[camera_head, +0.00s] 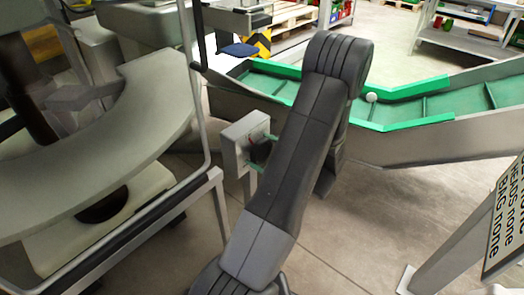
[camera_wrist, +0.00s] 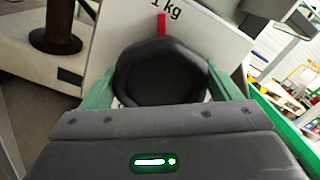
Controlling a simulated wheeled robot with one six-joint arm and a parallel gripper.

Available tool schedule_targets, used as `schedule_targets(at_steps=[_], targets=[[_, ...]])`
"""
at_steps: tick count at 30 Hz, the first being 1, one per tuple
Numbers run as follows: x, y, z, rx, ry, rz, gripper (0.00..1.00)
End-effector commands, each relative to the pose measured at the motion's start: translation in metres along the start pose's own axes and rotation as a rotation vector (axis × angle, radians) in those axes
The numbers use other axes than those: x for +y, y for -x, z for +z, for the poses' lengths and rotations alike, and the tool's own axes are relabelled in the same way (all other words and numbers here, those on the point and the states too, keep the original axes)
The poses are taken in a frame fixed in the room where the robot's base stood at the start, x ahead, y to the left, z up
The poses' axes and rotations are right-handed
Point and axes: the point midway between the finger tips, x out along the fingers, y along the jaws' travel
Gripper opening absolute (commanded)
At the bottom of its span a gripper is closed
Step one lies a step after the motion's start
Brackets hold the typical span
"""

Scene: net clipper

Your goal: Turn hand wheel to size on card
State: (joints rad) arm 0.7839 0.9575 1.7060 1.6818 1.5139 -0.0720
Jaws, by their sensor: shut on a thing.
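The black hand wheel (camera_wrist: 160,72) is mounted on the face of a light box (camera_wrist: 118,25). My gripper (camera_wrist: 159,88) is shut on the wheel, with one green finger on each side. In the head view the wheel (camera_head: 261,152) is small and dark beside the box (camera_head: 236,143), partly behind my arm. A card (camera_head: 505,215) at the right edge is cut off; lines ending "HEADS none" and "BAG none" are readable.
A conveyor with green side rails (camera_head: 420,122) runs behind my arm and carries a white ball (camera_head: 371,97). A metal frame (camera_head: 205,190) and a large curved grey machine part (camera_head: 95,175) stand at the left. Bare floor (camera_head: 360,230) lies to the right of my arm.

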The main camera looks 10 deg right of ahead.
Motion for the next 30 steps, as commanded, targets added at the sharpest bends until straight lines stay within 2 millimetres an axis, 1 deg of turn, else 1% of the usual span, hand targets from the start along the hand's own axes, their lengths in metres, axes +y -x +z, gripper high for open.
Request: schedule_targets(at_steps=[7,8,9,10,17,20,23,26,30], targets=[[0.001,0.000,-0.001,0.001,0.000,0.002,0.61],[0.001,0.000,-0.001,0.001,0.000,0.002,0.89],[0.001,0.000,-0.001,0.001,0.000,0.002,0.97],[0.001,0.000,-0.001,0.001,0.000,0.001,1.00],[0.000,0.001,0.000,0.001,0.001,0.000,1.00],[0.000,0.007,0.000,0.001,0.001,0.000,1.00],[-0.001,0.020,0.000,0.003,0.000,-0.003,1.00],[-0.001,0.039,0.000,0.003,-0.001,-0.004,1.00],[-0.001,0.070,0.000,0.003,-0.001,-0.004,1.00]])
